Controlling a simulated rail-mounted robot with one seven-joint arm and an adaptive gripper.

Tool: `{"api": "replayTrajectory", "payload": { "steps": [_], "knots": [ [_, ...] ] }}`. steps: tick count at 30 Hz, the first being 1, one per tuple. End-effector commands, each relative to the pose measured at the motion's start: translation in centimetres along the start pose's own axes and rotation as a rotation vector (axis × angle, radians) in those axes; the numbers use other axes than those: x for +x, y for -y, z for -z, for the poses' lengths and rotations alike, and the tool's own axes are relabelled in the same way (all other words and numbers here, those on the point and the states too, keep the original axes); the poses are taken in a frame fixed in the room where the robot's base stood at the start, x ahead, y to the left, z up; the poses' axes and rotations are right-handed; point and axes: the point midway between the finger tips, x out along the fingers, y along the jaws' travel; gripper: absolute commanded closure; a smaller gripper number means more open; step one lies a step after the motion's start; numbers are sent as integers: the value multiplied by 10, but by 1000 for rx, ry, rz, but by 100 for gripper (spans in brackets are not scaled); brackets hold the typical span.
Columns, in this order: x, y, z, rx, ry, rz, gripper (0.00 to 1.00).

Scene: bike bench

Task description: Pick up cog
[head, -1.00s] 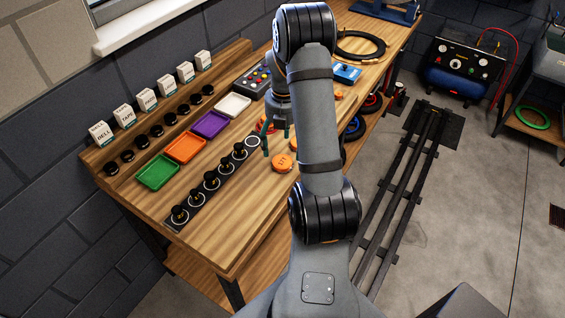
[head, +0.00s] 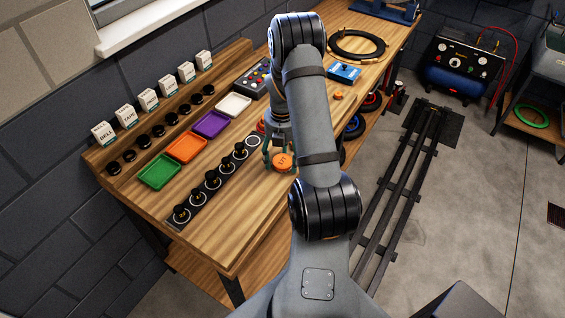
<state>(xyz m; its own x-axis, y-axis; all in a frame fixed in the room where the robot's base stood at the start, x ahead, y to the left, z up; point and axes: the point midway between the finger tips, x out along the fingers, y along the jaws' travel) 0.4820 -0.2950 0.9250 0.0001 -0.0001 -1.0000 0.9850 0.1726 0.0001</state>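An orange round cog (head: 282,161) with a dark mark on its top lies on the wooden bench near the front edge, right of the black strip. My gripper (head: 279,157) points down at the cog, with its greenish fingers apart. One finger shows at the cog's left, and the other is behind or beside it, partly hidden. I cannot tell whether the fingers touch the cog. Another small orange piece (head: 338,95) lies farther back on the bench, and my arm hides part of the bench between.
A black strip (head: 226,168) with several knobs lies left of my gripper. Green (head: 160,172), orange (head: 186,147), purple (head: 210,124) and white (head: 233,105) trays stand behind it. A blue box (head: 344,73) and a coiled black hose (head: 357,45) sit farther along the bench.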

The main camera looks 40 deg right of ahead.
Motion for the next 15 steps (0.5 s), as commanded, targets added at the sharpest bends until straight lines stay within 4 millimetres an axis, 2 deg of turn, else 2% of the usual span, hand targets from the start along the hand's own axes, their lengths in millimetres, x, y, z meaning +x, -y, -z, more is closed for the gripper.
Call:
{"api": "replayTrajectory", "payload": {
  "steps": [15],
  "knots": [
    [0, 0, 0, 0, 0, 0, 69]
  ]
}}
